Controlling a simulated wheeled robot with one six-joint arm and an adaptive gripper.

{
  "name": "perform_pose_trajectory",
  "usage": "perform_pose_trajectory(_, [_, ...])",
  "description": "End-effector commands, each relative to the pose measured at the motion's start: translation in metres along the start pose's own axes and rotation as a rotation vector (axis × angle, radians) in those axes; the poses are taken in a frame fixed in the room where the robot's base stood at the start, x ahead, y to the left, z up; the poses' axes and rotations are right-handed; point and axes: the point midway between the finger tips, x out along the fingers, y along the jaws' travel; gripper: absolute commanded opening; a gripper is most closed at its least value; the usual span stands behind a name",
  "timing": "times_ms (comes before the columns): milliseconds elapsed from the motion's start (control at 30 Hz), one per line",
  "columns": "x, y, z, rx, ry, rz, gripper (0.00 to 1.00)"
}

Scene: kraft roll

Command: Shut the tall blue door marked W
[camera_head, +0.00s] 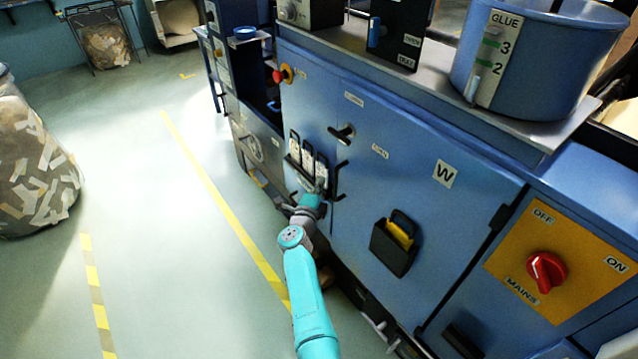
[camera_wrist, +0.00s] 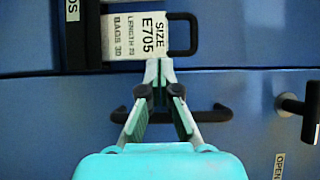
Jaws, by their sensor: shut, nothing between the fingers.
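The tall blue door marked W (camera_head: 440,210) is in the middle of the head view, with a dark hinge at its right edge. It looks flush or nearly flush with the cabinet front; I cannot tell if it is fully shut. Its dark bar handle (camera_wrist: 209,116) is by its left edge, and a black latch lever (camera_head: 342,133) sits above. Contact with the door cannot be told.
Size cards (camera_head: 308,160) hang in holders left of the door. A black pocket (camera_head: 394,247) with a yellow item sticks out from the door. A red mains switch (camera_head: 546,271) is to the right, a glue pot (camera_head: 550,60) above. The floor at left is clear up to a scrap bag (camera_head: 30,165).

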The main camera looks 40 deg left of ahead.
Motion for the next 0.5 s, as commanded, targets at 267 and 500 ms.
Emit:
perform_pose_trajectory(267, [-0.029,0.002,0.023,0.001,-0.005,0.001,0.00])
perform_pose_trajectory(500, [-0.059,0.003,0.045,0.000,-0.006,0.002,0.00])
